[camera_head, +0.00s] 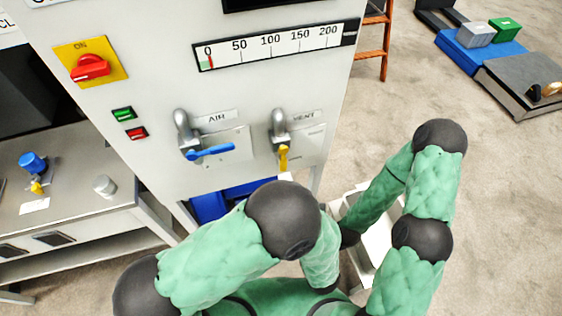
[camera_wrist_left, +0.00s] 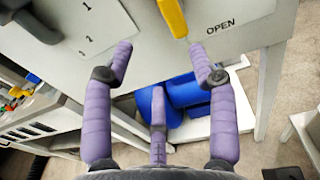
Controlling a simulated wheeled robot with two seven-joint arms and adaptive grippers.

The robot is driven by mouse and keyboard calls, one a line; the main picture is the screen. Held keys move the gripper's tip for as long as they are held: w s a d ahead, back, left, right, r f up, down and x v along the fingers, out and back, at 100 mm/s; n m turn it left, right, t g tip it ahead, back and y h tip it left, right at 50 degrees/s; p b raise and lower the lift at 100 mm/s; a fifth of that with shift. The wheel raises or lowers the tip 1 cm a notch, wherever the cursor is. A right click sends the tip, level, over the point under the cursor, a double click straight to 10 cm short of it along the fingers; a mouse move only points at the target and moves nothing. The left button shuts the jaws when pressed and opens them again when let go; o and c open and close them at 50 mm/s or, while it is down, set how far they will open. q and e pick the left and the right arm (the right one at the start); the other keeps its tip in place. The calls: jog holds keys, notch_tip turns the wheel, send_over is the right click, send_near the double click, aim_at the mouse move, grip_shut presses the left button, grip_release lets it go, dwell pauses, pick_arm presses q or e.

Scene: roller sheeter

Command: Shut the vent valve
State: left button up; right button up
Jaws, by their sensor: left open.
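The vent valve has a yellow lever (camera_head: 283,157) under the VENT label (camera_head: 304,116) on the grey panel. The lever points down. The lower part of the yellow lever (camera_wrist_left: 173,17) also shows at the top of the left wrist view, left of the word OPEN. My left gripper (camera_wrist_left: 160,50) is open and empty, its purple fingers spread just below the lever's end in that picture; I see no contact. In the head view my left arm hides this gripper. My right arm shows at the right, but its gripper does not.
The air valve with a blue lever (camera_head: 210,152) sits left of the vent valve. A red ON knob (camera_head: 90,68), green and red buttons, and a gauge (camera_head: 277,46) are above. A blue bin (camera_wrist_left: 187,95) lies under the panel. A bench (camera_head: 75,190) stands at the left.

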aim_at(283, 160)
pick_arm(q)
jog(key=shift+m+t+h, duration=0.3)
jog(key=shift+t, duration=0.2)
jog(key=b+x, duration=0.1)
jog(key=x, duration=0.2)
jog(key=d+b+x, duration=0.1)
jog(key=x, duration=0.2)
jog(key=r+x, duration=0.1)
jog(key=x, duration=0.3)
jog(key=shift+w+d+b, duration=0.15)
jog(key=shift+w+b, duration=0.2)
jog(key=shift+b, duration=0.05)
grip_shut()
